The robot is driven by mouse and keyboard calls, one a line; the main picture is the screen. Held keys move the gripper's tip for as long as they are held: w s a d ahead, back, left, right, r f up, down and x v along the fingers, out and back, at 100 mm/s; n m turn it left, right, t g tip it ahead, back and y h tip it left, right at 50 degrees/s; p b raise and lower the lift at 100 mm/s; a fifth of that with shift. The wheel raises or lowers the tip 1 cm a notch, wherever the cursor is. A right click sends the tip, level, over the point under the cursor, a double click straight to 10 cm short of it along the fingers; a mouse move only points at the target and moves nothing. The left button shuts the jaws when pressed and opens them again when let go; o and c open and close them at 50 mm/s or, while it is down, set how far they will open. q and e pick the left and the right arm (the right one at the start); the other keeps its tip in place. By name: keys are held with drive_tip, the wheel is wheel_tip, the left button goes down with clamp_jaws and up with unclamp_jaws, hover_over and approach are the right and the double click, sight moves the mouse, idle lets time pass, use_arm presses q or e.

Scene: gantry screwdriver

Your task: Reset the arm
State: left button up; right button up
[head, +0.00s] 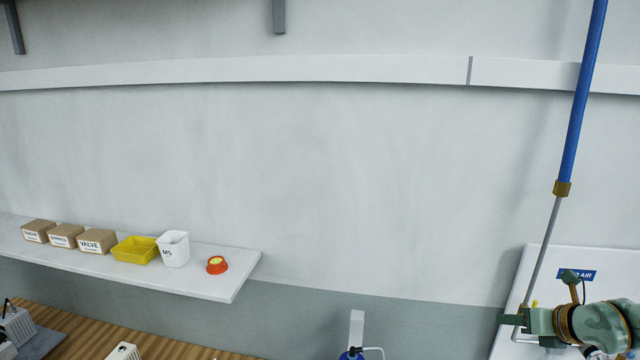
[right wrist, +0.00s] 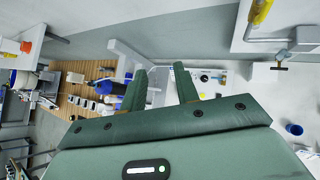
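My right gripper (head: 508,324) is at the lower right of the head view, in front of a white panel with a blue AIR sign (head: 577,274). In the right wrist view its two green fingers (right wrist: 160,70) stand apart with nothing held between them. A thin grey rod (head: 543,250) hangs from a blue tube (head: 577,125) with a brass fitting (head: 562,188). The rod's lower end passes close by the gripper; I cannot tell whether they touch. My left gripper is not in view.
A white shelf (head: 205,285) at left holds brown boxes (head: 97,241), a yellow bin (head: 135,250), a white M5 bin (head: 173,248) and a red-orange round item (head: 217,265). A wooden bench (head: 95,327) lies below. The wall's middle is clear.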

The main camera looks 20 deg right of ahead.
drive_tip(key=a+f+m+t+h, duration=0.2)
drive_tip(key=a+m+t, duration=0.4)
drive_tip(key=a+m, duration=1.5)
drive_tip(key=s+a+f+m+g+h, duration=0.2)
drive_tip(key=s+a+g, duration=0.15)
drive_tip(key=s, duration=0.25)
drive_tip(key=s+a+f+m+g+h, duration=0.2)
drive_tip(key=s+f+g, duration=0.1)
drive_tip(key=s+g, duration=0.3)
drive_tip(key=s+a+f+g+y+b, duration=0.15)
drive_tip(key=f+b, duration=0.25)
drive_tip(key=f, duration=1)
drive_tip(key=s+a+f+m+y+b, duration=0.1)
drive_tip(key=s+a+f+b, duration=0.3)
drive_tip(key=f, duration=1)
drive_tip(key=s+d+f+g+y+b, duration=0.1)
drive_tip(key=f+b, duration=0.4)
drive_tip(key=f, duration=0.8)
drive_tip(key=s+f+m+g+y+b, duration=0.1)
drive_tip(key=s+f+b, duration=0.4)
drive_tip(key=s+f, duration=0.5)
drive_tip(key=s+f+m+g+b, duration=0.2)
drive_tip(key=s+f+b, duration=0.3)
drive_tip(key=s+f, duration=0.4)
wheel_tip(320, 180, down, 6)
drive_tip(key=shift+s+d+r+y, duration=0.1)
drive_tip(key=shift+s+d+y, duration=0.05)
drive_tip(key=shift+s+y, duration=0.25)
